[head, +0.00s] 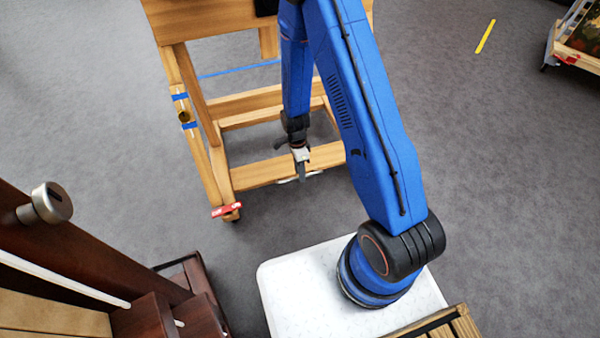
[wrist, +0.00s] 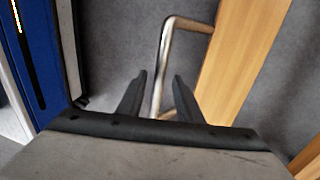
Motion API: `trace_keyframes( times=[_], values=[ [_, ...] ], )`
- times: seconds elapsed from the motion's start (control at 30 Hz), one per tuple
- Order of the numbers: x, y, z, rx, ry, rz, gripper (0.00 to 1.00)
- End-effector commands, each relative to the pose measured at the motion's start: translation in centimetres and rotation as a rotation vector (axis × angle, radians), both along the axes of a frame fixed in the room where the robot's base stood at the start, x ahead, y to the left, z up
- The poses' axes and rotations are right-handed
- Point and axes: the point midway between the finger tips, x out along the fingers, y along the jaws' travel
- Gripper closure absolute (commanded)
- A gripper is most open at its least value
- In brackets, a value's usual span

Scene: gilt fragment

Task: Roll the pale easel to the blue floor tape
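The pale easel (head: 262,172) is a light wooden frame on castors, standing in the upper middle of the head view. Its left upright carries blue bands and a brass knob, and a red piece sits at its near left foot. A metal bar handle (head: 312,174) is on its low front beam, and the handle (wrist: 167,60) also shows in the wrist view. My gripper (wrist: 159,85) is open, with one finger on each side of the handle bar. Whether they touch it I cannot tell. The blue floor tape (head: 238,69) shows behind the easel, through its frame.
A dark wooden easel (head: 75,240) with a metal knob stands at the near left. Another easel (head: 577,55) with a painting is at the far right. A yellow tape strip (head: 485,36) lies on the grey floor. Floor right of the pale easel is clear.

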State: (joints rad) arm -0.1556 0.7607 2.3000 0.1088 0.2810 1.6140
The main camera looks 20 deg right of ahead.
Motion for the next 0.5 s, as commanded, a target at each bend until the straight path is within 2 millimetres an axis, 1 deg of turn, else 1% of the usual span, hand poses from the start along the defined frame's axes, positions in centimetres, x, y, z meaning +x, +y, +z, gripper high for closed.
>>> trace_keyframes(
  times=[0.13,0.4,0.47,0.5],
  values=[
    [-0.11,0.00,-0.50,0.000,0.000,0.000,0.67],
    [-0.12,0.00,-0.56,0.000,0.000,0.000,0.67],
    [-0.12,0.00,-0.56,0.000,0.000,0.000,0.82],
    [-0.12,-0.01,-0.55,0.000,0.000,0.000,0.91]
  ],
)
